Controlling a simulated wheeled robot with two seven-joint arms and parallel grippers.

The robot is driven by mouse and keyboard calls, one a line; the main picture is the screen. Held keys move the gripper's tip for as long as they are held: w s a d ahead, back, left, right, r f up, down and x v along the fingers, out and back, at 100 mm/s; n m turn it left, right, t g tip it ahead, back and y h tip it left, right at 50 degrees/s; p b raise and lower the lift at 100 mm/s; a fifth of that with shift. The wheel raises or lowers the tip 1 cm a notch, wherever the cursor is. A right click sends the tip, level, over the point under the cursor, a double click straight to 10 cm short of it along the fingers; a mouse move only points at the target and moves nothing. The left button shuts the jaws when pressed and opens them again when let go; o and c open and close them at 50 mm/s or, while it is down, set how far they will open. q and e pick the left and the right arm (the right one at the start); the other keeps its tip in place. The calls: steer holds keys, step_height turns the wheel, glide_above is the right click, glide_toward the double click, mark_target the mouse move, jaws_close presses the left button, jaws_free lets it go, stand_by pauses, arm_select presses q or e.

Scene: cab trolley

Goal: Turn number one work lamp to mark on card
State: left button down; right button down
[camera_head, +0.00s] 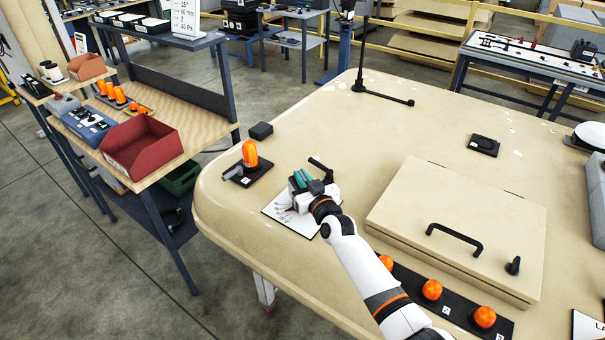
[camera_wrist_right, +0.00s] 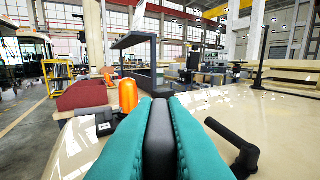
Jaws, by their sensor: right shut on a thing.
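My right gripper (camera_head: 301,184) is over the near left part of the beige cab roof. In the right wrist view its teal fingers (camera_wrist_right: 160,140) are shut on a dark upright piece (camera_wrist_right: 160,125), which seems to be part of the work lamp. Most of the lamp is hidden by the gripper in the head view. A white card (camera_head: 283,214) with dark markings lies on the roof under and beside the gripper; the markings are too small to read. My left gripper is not in view.
An orange beacon (camera_head: 250,154) stands left of the gripper. A black handle (camera_head: 321,164) is close behind it, also right in the wrist view (camera_wrist_right: 236,150). A raised hatch (camera_head: 455,215) and several orange domes (camera_head: 431,289) lie right. A red bin (camera_head: 142,147) stands on the left bench.

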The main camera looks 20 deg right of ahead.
steer(key=shift+r, duration=0.1)
steer(key=c, duration=1.5)
jaws_free()
steer(key=s, duration=0.4)
steer(key=s+d+b, duration=0.1)
steer(key=s, duration=0.7)
steer(key=shift+d, duration=0.4)
